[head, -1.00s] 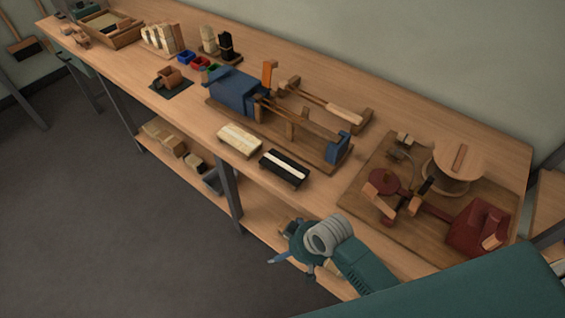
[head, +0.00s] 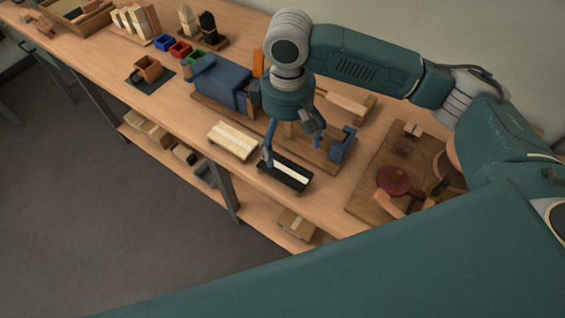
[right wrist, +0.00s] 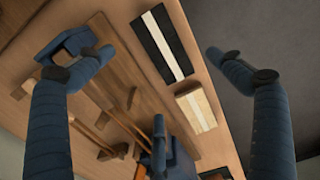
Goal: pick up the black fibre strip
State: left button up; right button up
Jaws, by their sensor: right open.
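The black fibre strip (head: 276,173), a dark block with a white band along its top, lies near the front edge of the workbench. It also shows in the right wrist view (right wrist: 152,48), at upper centre between the fingers. My right gripper (head: 293,152) is open and empty, pointing down above the bench. In the head view one finger overlaps the far left end of the black strip; I cannot tell the exact height. My left gripper is not in view.
A cream fibre strip (head: 232,141) lies left of the black one. Behind them stands a wooden fixture with a blue box (head: 219,80) and a blue end block (head: 342,146). A board with a red disc (head: 394,180) lies at right. The bench front edge is close.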

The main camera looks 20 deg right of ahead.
aim_at(287, 164)
notch_tip(287, 164, down, 4)
jog(key=shift+s+r, duration=0.1)
jog(key=shift+r, duration=0.05)
notch_tip(287, 164, down, 6)
jog(key=shift+d+r+p, duration=0.15)
jog(key=shift+r+p, duration=0.1)
jog(key=shift+p, duration=0.3)
jog(key=shift+c, duration=0.5)
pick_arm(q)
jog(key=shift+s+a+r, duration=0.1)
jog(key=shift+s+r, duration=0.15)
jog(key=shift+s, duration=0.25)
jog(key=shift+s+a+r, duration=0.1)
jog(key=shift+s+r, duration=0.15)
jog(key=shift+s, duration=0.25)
pick_arm(e)
jog(key=c, duration=1.2)
